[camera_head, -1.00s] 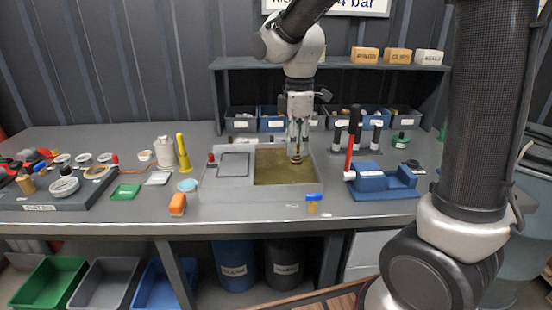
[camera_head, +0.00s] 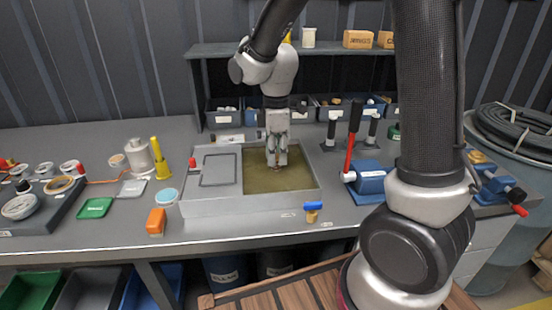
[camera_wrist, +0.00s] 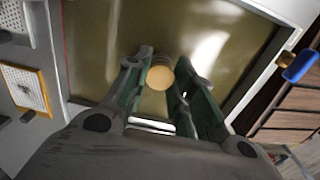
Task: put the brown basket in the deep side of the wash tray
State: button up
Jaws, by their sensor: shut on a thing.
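The grey wash tray (camera_head: 205,205) stands on the bench, with a shallow grey panel side (camera_head: 218,170) on the left. Its deep side (camera_head: 300,184) on the right holds murky brown liquid. My gripper (camera_head: 276,165) points down into the middle of the deep side. It is shut on the brown basket (camera_wrist: 160,77), a small round tan-topped thing with ribbed sides, seen between the green fingers in the wrist view. The liquid fills the background there. In the head view the basket is mostly hidden by the fingers, and I cannot tell whether it touches the tray floor.
A blue-handled brass valve (camera_head: 312,212) sits at the tray's front right. A blue vise-like block (camera_head: 368,182) with a red-handled hammer (camera_head: 352,150) is to the right. An orange block (camera_head: 156,222) and a teal round lid (camera_head: 167,196) lie left. Bins line the back.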

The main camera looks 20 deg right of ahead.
jog(key=shift+f, duration=0.85)
jog(key=shift+f, duration=0.15)
jog(key=o, duration=0.8)
jog(key=shift+o, duration=0.2)
notch_tip(320, 180, up, 12)
jog(key=shift+r, duration=0.2)
jog(key=shift+s, duration=0.1)
